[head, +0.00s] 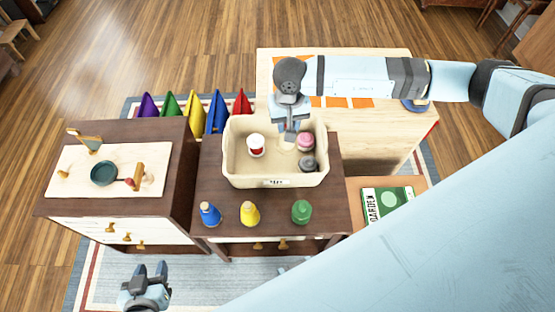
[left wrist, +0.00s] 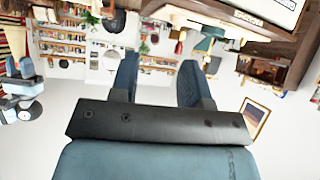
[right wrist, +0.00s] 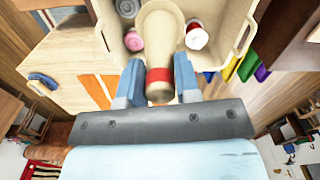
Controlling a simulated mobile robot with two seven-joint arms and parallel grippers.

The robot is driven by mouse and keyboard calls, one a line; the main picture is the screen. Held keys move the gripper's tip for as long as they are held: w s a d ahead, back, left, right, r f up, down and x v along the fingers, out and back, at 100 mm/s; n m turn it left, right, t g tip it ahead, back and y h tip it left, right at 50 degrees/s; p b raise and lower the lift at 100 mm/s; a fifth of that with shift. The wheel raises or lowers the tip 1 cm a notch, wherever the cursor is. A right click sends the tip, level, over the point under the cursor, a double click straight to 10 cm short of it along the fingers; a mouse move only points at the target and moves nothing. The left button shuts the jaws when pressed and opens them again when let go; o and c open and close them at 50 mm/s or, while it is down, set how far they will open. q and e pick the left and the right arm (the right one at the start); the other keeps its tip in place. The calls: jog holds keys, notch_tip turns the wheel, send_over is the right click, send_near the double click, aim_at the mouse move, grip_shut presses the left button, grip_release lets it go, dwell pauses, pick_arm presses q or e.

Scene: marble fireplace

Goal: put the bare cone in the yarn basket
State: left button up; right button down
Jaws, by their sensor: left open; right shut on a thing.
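The yarn basket (head: 235,172) is a cream bin on the dark cabinet in the head view; its wall also shows in the right wrist view (right wrist: 243,25). My right gripper (head: 291,137) points down over the basket. It is shut on the bare cone (right wrist: 159,30), which is cream with a red band near the gripped end. The head view mostly hides this cone behind the gripper, so I cannot tell whether it touches the basket floor. My left gripper (head: 150,270) is open and empty at lower left, away from the basket; its fingers show in the left wrist view (left wrist: 158,80).
The basket holds a white-and-red item (head: 256,145), a pink one (head: 305,142) and a grey one (head: 307,164). A green book (head: 390,203) lies at right.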

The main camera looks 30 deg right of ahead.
pick_arm(q)
notch_tip(320, 180, down, 13)
jog(key=w+d+h+b, duration=0.1)
jog(key=d+b, duration=0.1)
jog(key=b, duration=1.8)
pick_arm(e)
jog(key=w+d+f+m, duration=0.2)
jog(key=w+d+m, duration=0.3)
jog(key=w+m, duration=0.6)
pick_arm(q)
jog(key=r+t+b, duration=0.1)
jog(key=w+d+r+t+b, duration=0.1)
jog(key=h+b, duration=0.1)
jog(key=shift+w+d+r+t, duration=0.35)
jog(key=shift+r+t, duration=0.05)
pick_arm(e)
notch_tip(320, 180, down, 20)
jog(key=shift+w, duration=0.15)
jog(key=c, duration=0.8)
grip_release()
jog(key=shift+c, duration=0.2)
pick_arm(q)
jog(key=shift+r, duration=0.1)
